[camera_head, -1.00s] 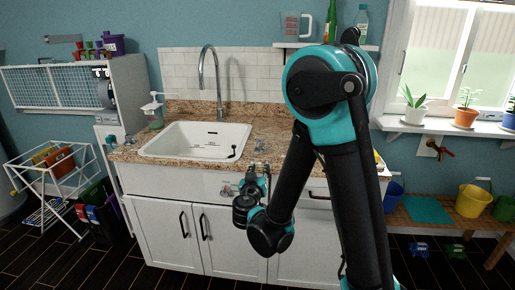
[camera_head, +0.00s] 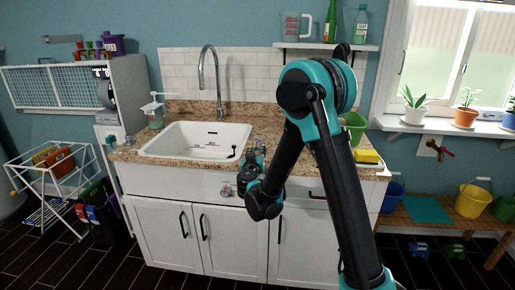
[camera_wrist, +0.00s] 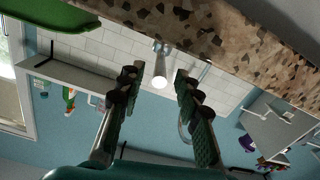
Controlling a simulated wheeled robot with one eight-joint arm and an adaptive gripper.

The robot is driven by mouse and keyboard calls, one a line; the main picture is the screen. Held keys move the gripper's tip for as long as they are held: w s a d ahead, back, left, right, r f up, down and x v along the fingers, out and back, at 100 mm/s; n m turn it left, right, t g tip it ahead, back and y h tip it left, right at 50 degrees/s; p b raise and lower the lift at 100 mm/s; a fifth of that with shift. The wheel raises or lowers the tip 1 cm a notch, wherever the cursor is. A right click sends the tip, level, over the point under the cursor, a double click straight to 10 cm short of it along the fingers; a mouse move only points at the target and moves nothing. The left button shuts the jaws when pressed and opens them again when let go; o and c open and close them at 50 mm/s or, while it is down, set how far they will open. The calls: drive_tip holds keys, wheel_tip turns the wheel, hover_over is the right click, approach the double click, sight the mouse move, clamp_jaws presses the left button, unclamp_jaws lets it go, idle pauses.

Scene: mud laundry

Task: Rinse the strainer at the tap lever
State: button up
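A green bowl-like vessel (camera_head: 353,125), which may be the strainer, stands on the counter right of the sink, partly behind my arm. Its green edge fills the upper left of the wrist view (camera_wrist: 50,12); no holes can be made out. A short metal post with a bright round end, probably the tap lever (camera_wrist: 160,68), shows between and beyond my fingers in the wrist view. My gripper (camera_wrist: 157,78) is open and empty, its fingers apart on either side of the post in that view. In the head view my gripper (camera_head: 256,152) is at the counter's front edge, right of the sink.
The white sink (camera_head: 190,142) looks empty apart from a small dark item, with a tall curved faucet (camera_head: 202,68) behind it. A soap dispenser (camera_head: 155,112) stands left. A yellow sponge-like block (camera_head: 367,156) lies at the counter's right end. A shelf (camera_head: 325,46) holds a jug and bottles.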

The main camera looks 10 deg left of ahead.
sight(258, 144)
drive_tip(key=shift+w, duration=1.6)
clamp_jaws()
